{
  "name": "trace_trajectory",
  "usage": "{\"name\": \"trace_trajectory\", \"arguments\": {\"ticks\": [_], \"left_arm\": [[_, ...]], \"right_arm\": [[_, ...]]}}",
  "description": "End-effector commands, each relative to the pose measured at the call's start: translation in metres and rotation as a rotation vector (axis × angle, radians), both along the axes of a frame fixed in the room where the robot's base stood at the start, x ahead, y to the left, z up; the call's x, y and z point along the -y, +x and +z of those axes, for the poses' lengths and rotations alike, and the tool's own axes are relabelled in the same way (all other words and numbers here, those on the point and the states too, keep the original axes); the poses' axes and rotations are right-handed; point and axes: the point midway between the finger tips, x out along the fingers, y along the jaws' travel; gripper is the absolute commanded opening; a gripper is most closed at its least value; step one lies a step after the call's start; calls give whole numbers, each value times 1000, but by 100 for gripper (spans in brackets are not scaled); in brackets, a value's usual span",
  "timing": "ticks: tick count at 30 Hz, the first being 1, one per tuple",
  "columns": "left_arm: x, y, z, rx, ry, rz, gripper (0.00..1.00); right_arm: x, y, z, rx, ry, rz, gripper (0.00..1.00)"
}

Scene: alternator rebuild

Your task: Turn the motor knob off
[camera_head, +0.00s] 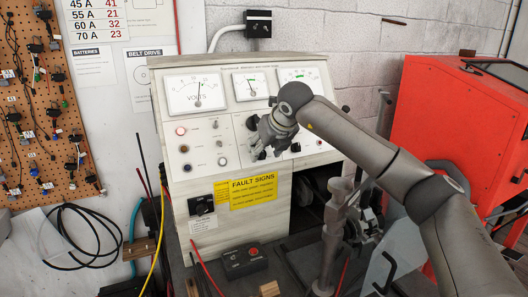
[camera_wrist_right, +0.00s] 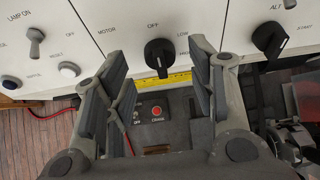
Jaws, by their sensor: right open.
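The motor knob (camera_wrist_right: 159,56) is a black rotary knob on the white panel. In the right wrist view, "MOTOR" is printed to its left, "OFF" above it and "LOW" to its upper right. Its body stands roughly upright in that view; I cannot tell for sure which label it points at. My right gripper (camera_wrist_right: 158,80) is open, with one finger on each side of the knob and visible gaps between. In the head view the right gripper (camera_head: 268,137) is at the panel front and hides the knob. My left gripper is in neither view.
The test bench panel (camera_head: 203,130) carries meters and switches. Another black knob (camera_wrist_right: 269,39) marked "ALT" is right of the motor knob. A toggle switch (camera_wrist_right: 35,42) and a white button (camera_wrist_right: 69,70) are at left. A red cabinet (camera_head: 445,125) stands at right.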

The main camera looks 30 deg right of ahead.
Motion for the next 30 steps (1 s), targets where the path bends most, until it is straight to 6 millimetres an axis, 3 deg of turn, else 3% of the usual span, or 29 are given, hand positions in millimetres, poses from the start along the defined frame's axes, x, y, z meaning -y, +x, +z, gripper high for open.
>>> {"name": "trace_trajectory", "arguments": {"ticks": [9, 15, 30], "left_arm": [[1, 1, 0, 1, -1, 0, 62], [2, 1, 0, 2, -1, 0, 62], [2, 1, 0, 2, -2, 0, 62]], "right_arm": [[-2, -45, 52, 3, 0, 0, 51], [-4, -63, 71, 0, 0, 0, 51], [-4, -68, 76, -2, -1, -1, 51]]}}
